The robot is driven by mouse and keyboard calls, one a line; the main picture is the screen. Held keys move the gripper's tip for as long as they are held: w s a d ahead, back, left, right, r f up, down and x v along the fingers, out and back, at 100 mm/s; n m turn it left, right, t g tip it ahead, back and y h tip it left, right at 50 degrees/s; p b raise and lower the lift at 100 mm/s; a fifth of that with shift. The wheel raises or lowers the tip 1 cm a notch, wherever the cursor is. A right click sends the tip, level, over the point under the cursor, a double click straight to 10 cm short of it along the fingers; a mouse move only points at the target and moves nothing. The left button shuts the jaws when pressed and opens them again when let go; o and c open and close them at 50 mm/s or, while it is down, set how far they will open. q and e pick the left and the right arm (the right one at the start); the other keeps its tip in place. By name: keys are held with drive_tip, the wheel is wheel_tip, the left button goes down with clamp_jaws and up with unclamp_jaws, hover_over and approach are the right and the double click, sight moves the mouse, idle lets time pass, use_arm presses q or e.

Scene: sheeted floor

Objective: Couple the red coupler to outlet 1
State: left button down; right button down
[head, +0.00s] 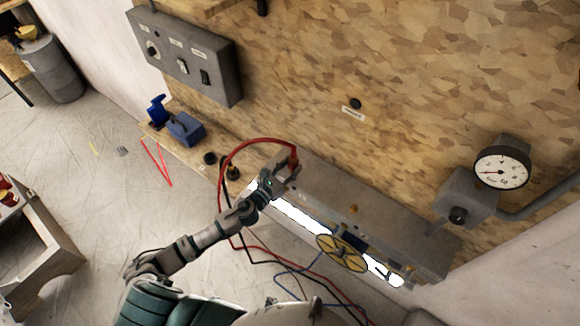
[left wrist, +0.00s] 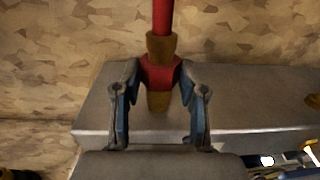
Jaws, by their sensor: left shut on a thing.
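The red coupler (head: 293,158) is held by my left gripper (head: 284,182) over the left end of the grey metal block (head: 320,190). In the left wrist view, the two fingers (left wrist: 160,108) close on the red coupler body (left wrist: 158,72) from both sides. Its brass collar (left wrist: 161,46) is above the fingers and its brass tip (left wrist: 158,101) shows between them, over the block (left wrist: 260,105). I cannot tell whether the tip touches the block. A red hose (head: 232,158) arcs from the coupler. I cannot make out which fitting is outlet 1. My right gripper is not in view.
A yellow handwheel (head: 342,252) stands before the block. Black and blue hoses (head: 285,272) cross below it. A pressure gauge (head: 501,167) is at the right. A grey switch box (head: 185,57) hangs on the board. A blue device (head: 185,130) sits on the ledge.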

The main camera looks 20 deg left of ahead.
use_arm(q)
drive_tip(key=c, duration=0.6)
unclamp_jaws()
drive_tip(key=shift+s+a, duration=0.2)
drive_tip(key=shift+s, duration=0.3)
drive_tip(key=v, duration=1.1)
drive_tip(key=shift+f, duration=0.1)
